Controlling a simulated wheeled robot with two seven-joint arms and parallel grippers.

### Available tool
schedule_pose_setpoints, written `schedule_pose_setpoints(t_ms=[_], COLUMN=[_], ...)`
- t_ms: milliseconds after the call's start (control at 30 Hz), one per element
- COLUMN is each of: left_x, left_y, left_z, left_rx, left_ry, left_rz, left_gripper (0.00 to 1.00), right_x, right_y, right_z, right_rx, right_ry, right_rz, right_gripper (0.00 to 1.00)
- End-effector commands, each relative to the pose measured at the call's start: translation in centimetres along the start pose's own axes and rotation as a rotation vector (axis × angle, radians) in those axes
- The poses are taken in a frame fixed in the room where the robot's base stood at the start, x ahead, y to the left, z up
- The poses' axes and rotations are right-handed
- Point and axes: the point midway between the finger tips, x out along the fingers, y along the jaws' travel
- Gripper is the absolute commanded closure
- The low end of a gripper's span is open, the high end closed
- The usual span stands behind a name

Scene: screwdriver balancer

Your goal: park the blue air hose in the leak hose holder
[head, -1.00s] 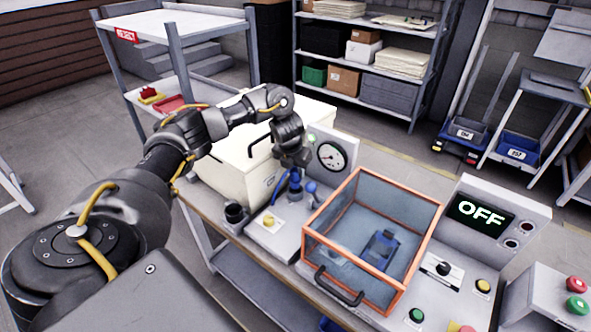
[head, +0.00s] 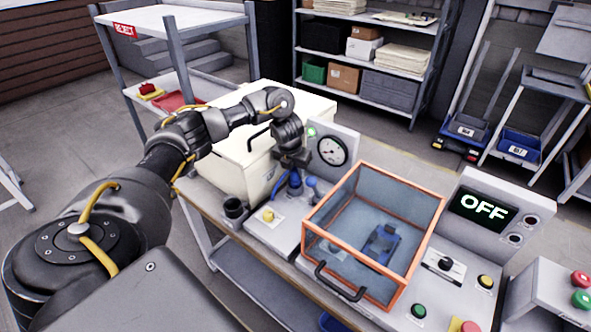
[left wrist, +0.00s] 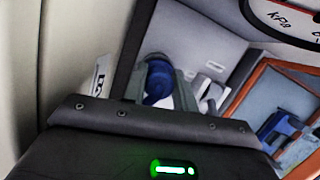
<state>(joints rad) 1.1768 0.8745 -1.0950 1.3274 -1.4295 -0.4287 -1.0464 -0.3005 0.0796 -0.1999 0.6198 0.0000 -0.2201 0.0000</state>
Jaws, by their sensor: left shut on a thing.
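My left gripper (head: 294,160) is over the left panel of the bench, pointing down, shut on the blue air hose (head: 294,180). In the left wrist view the blue hose (left wrist: 158,82) shows between the grey fingers; its lower part is hidden by the gripper body. A black cup-shaped holder (head: 235,209) stands on the panel to the left of the hose, apart from it. I cannot tell for certain that this is the leak hose holder. My right gripper is not in view.
A pressure gauge (head: 332,151) stands behind the gripper. A clear box with an orange frame (head: 320,204) covers a blue part (head: 380,242) to the right. A cream bin (head: 228,160) stands close behind on the left.

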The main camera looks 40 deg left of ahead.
Motion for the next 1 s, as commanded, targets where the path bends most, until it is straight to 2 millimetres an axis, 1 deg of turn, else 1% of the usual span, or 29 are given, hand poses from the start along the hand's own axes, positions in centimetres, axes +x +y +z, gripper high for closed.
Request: schedule_pose_setpoints(t_ms=[400, 733, 767, 933, 1000], left_x=[1.2, 1.3, 1.3, 1.3, 1.3], left_y=[0.0, 0.0, 0.0, 0.0, 0.0], left_z=[-0.3, -0.4, -0.4, -0.4, -0.4], left_rx=[0.0, 0.0, 0.0, 0.0, 0.0], left_ry=[0.0, 0.0, 0.0, 0.0, 0.0], left_rz=[0.0, 0.0, 0.0, 0.0, 0.0], left_gripper=[0.96, 0.96, 0.69, 0.47, 0.46], right_x=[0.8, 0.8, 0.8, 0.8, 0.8], right_y=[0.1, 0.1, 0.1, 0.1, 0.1], right_z=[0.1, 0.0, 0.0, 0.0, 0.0], right_rx=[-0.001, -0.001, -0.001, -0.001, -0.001], right_ry=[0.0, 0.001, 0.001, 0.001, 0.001], right_rz=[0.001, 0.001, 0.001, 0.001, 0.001], right_gripper=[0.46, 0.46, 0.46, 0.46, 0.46])
